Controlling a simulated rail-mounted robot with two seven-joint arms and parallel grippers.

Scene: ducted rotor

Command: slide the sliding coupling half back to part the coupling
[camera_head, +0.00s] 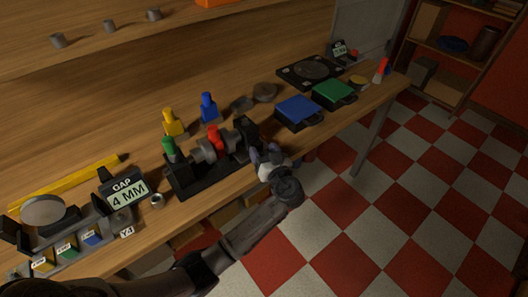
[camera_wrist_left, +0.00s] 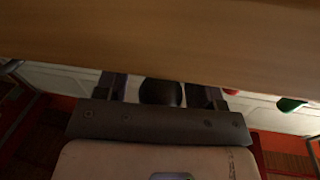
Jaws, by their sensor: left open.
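A black rotor fixture (camera_head: 212,181) stands near the front edge of the bench. It carries grey round parts (camera_head: 205,152) in a row, a red part (camera_head: 215,137) and a dark upright block (camera_head: 246,131) at its right end. I cannot tell which grey part is the sliding coupling half. My left gripper (camera_head: 262,156) is open at the fixture's right end, close to the dark block; contact cannot be told. In the left wrist view its fingers (camera_wrist_left: 160,88) stand apart, with a dark round shape (camera_wrist_left: 160,93) between them. My right gripper is not in view.
A "GAP 4 MM" sign (camera_head: 126,191) and a small ring (camera_head: 157,201) are left of the fixture. Yellow (camera_head: 172,124) and blue (camera_head: 208,108) pieces stand behind it. Blue (camera_head: 298,112) and green (camera_head: 333,94) boxes lie to the right. Open floor is in front.

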